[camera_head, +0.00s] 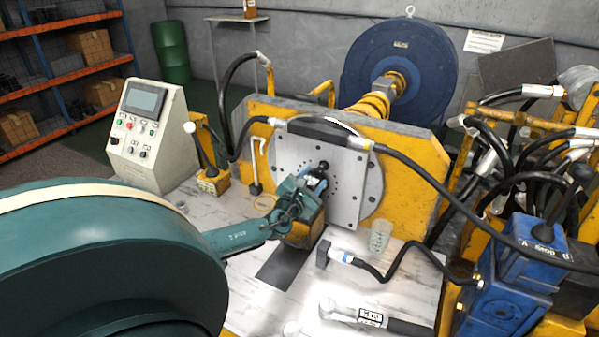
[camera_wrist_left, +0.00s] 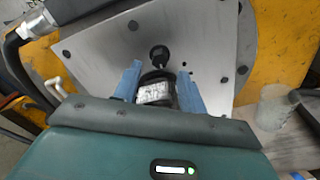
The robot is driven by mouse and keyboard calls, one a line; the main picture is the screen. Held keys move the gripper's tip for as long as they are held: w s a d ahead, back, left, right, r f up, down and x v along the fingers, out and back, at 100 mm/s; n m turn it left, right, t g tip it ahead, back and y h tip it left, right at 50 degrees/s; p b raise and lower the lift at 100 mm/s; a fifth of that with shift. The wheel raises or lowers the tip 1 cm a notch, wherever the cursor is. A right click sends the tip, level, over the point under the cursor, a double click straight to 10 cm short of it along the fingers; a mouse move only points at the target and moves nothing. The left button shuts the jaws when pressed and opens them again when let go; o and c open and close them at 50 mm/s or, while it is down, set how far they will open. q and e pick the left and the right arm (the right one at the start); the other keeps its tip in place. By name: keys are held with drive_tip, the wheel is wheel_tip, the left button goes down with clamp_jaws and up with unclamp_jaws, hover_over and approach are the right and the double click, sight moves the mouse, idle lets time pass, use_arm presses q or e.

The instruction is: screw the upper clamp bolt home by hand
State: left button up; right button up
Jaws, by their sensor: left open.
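The light metal mounting plate (camera_head: 345,205) is upright on the yellow frame, with small holes and bolts in its face. A black motor-like part (camera_wrist_left: 156,88) with a white label is at the plate. Just above it, a round black bolt-like head (camera_wrist_left: 159,53) stands out from the plate; it looks like the upper clamp bolt, and it also shows in the head view (camera_head: 323,166). My left gripper (camera_wrist_left: 160,82) is open, its blue fingers on either side of the black part, with a gap visible. The fingertips are below the bolt head. How far the bolt is screwed in cannot be told.
A black hose (camera_head: 405,172) arcs over the plate's top and to the right. A short hose with a fitting (camera_head: 340,257) and a labelled tool (camera_head: 368,319) lie on the bench. A glass jar (camera_head: 380,236) stands right of the plate. A lever (camera_head: 206,160) stands left.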

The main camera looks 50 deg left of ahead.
use_arm(q)
drive_tip(key=v, duration=0.9)
drive_tip(key=shift+s, duration=0.3)
